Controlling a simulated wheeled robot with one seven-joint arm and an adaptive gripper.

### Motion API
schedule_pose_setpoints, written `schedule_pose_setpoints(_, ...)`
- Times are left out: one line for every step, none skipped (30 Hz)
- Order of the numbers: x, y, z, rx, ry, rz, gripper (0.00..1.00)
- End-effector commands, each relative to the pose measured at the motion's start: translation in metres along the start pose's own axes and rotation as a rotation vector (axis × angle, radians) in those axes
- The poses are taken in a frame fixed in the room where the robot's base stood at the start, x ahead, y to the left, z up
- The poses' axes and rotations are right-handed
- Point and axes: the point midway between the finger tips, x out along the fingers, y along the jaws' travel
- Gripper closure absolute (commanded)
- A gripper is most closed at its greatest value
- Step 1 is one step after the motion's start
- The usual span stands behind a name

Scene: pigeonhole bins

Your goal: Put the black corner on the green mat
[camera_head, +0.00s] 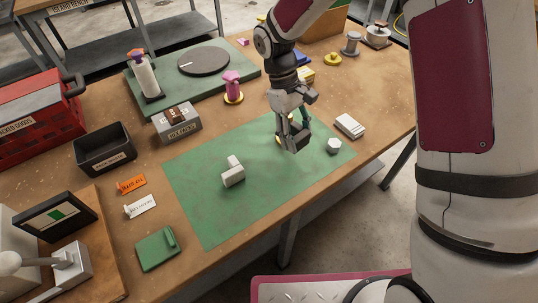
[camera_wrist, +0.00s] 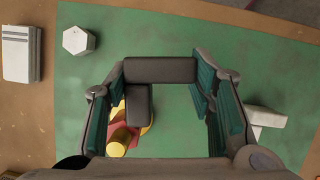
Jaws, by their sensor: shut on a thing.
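The black corner (camera_wrist: 158,70) is a dark L-shaped block. In the wrist view it spans between the teal pads of my gripper (camera_wrist: 162,84), which is shut on it. In the head view my gripper (camera_head: 291,136) is over the right part of the green mat (camera_head: 205,205), with the black corner (camera_head: 298,144) at its fingertips. The mat also fills most of the wrist view (camera_wrist: 180,130). I cannot tell whether the corner touches the mat or hangs just above it.
A pale L-shaped block (camera_head: 233,176) and a white hexagonal piece (camera_head: 334,146) lie on the mat. A red and yellow object (camera_wrist: 122,138) is partly hidden near my left finger. A white stack (camera_head: 349,125) lies right of the mat. The mat's front left is clear.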

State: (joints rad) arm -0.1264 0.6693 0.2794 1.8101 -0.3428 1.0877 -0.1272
Motion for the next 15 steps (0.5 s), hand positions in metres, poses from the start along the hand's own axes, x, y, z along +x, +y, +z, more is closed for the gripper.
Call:
schedule_pose_setpoints(0.002,-0.022,-0.007,-0.129,-0.001,0.056,0.63)
schedule_pose_setpoints(0.002,-0.033,-0.008,-0.205,-0.001,0.088,0.63)
schedule_pose_setpoints(0.003,-0.047,-0.009,-0.305,-0.002,0.129,0.63)
schedule_pose_setpoints(0.004,-0.058,-0.009,-0.381,-0.002,0.161,0.63)
schedule_pose_setpoints(0.005,-0.068,-0.009,-0.456,-0.002,0.192,0.63)
schedule_pose_setpoints(0.007,-0.082,-0.008,-0.556,-0.003,0.234,0.63)
schedule_pose_setpoints(0.009,-0.092,-0.007,-0.63,-0.002,0.265,0.63)
schedule_pose_setpoints(0.011,-0.101,-0.005,-0.702,-0.003,0.294,0.63)
schedule_pose_setpoints(0.013,-0.113,-0.003,-0.795,-0.003,0.333,0.63)
schedule_pose_setpoints(0.015,-0.121,-0.001,-0.862,-0.003,0.36,0.63)
schedule_pose_setpoints(0.017,-0.129,0.001,-0.925,-0.003,0.386,0.63)
schedule_pose_setpoints(0.02,-0.138,0.003,-1.002,-0.002,0.418,0.63)
schedule_pose_setpoints(0.022,-0.143,0.005,-1.055,-0.003,0.44,0.63)
schedule_pose_setpoints(0.023,-0.149,0.007,-1.103,-0.002,0.459,0.63)
schedule_pose_setpoints(0.026,-0.155,0.01,-1.16,-0.004,0.483,0.63)
